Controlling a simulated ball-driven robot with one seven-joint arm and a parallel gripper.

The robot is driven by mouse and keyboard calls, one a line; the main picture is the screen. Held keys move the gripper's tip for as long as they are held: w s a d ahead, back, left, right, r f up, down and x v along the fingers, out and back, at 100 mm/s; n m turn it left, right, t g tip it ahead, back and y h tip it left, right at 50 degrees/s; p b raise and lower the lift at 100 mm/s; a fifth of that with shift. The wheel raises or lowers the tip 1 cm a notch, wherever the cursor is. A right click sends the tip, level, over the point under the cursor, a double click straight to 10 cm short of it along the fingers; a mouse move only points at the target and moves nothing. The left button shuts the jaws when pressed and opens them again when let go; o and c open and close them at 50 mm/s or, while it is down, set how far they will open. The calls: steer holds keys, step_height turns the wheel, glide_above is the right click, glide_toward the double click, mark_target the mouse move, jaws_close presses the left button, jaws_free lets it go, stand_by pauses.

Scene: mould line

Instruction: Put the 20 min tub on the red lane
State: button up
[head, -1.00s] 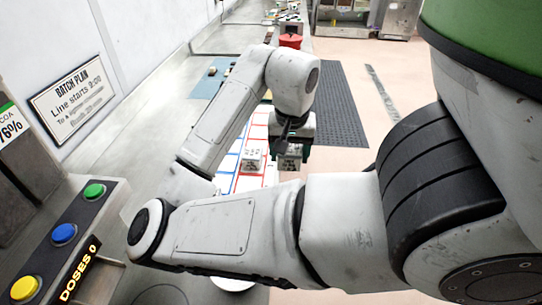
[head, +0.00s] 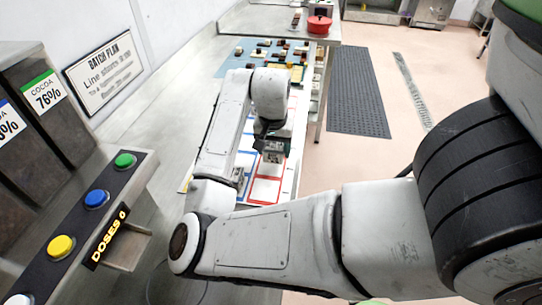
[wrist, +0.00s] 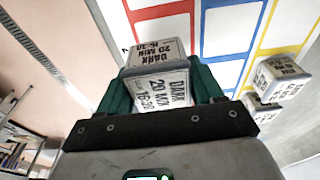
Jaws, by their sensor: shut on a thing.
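My gripper (wrist: 163,88) is shut on a white tub (wrist: 160,94) with black print reading DARK, 20 MIN, 16:30. In the head view the held tub (head: 272,154) shows just below my gripper (head: 270,142), over or near the red-outlined lane (head: 268,189). I cannot tell whether it touches the board. In the wrist view the red lane (wrist: 160,12) runs just beyond the tub, with the blue lane (wrist: 222,32) to its right.
Two other white tubs (wrist: 283,78) stand to the right, near the yellow lane (wrist: 290,25). A blue mat with small pieces (head: 232,62) and a red pot (head: 319,24) lie farther back. A button panel (head: 95,198) is at near left.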

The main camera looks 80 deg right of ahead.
mark_target(271, 157)
steer(key=f, duration=0.1)
steer(key=w+f+p, duration=0.1)
steer(key=f, duration=0.1)
steer(key=shift+w+d+f, duration=0.1)
steer(key=shift+d+f, duration=0.05)
steer(key=shift+f, duration=0.55)
steer(key=shift+f, duration=0.2)
steer(key=o, duration=1.1)
steer(key=shift+r, duration=0.1)
steer(key=r, duration=0.4)
steer(key=a+r+b, duration=0.1)
steer(key=r, duration=0.7)
steer(key=shift+a, duration=0.35)
